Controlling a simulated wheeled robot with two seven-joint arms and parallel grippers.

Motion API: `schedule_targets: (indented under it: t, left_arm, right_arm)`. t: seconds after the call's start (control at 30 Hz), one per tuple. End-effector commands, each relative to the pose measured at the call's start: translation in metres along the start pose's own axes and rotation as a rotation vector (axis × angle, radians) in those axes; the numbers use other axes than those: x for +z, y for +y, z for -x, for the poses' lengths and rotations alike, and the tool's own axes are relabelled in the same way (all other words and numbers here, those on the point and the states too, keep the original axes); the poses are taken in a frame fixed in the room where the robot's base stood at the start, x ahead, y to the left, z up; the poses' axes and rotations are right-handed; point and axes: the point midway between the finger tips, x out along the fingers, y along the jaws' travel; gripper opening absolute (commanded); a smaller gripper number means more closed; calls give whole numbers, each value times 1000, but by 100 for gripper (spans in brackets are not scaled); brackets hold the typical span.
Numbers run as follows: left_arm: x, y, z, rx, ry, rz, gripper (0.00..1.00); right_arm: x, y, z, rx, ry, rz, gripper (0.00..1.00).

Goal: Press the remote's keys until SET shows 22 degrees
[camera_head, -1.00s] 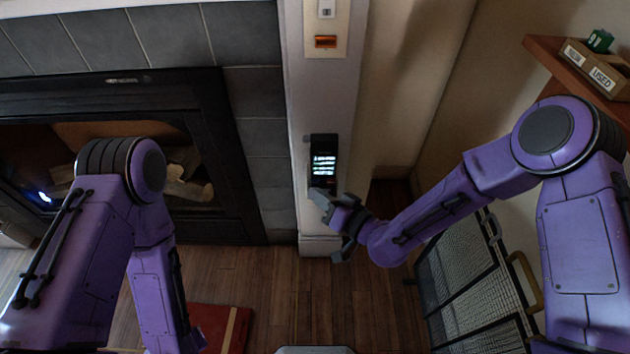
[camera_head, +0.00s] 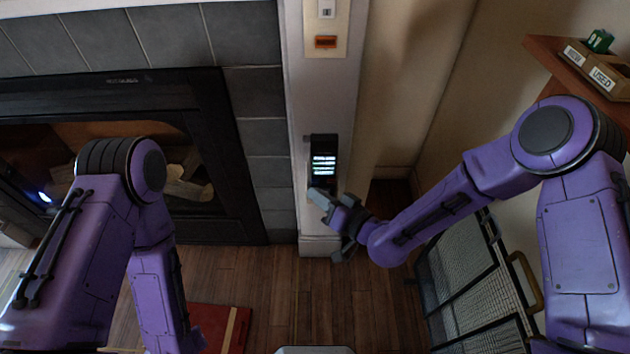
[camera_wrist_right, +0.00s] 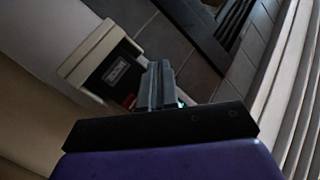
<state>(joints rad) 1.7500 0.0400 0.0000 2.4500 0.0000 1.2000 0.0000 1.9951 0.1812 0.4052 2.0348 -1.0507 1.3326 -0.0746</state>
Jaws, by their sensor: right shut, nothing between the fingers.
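The remote (camera_head: 323,158) is a black handset mounted upright on the white wall post, with a lit display of several text lines too small to read. My right gripper (camera_head: 316,194) is shut and empty, its tips at the lower part of the remote, where they hide the keys. I cannot tell whether the tips touch a key. In the right wrist view the shut fingers (camera_wrist_right: 158,86) point towards the post and cover most of what lies beyond them. My left arm comes in at the left; its gripper is outside the picture.
A fireplace (camera_head: 120,85) with a black frame and grey tiles stands left of the post. A wall plate with an orange switch (camera_head: 326,42) is above the remote. A wire-mesh screen (camera_head: 465,270) stands at right. A wooden shelf (camera_head: 560,58) holds a box labelled USED (camera_head: 602,78).

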Motion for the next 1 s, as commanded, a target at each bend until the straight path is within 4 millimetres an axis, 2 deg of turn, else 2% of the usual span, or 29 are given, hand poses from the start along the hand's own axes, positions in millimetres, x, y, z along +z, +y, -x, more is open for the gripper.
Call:
schedule_targets:
  t: [1.0]
  left_arm:
    - [0,0,-1,0,0,0,0]
  right_arm:
    - [-5,5,-6,0,0,0,0]
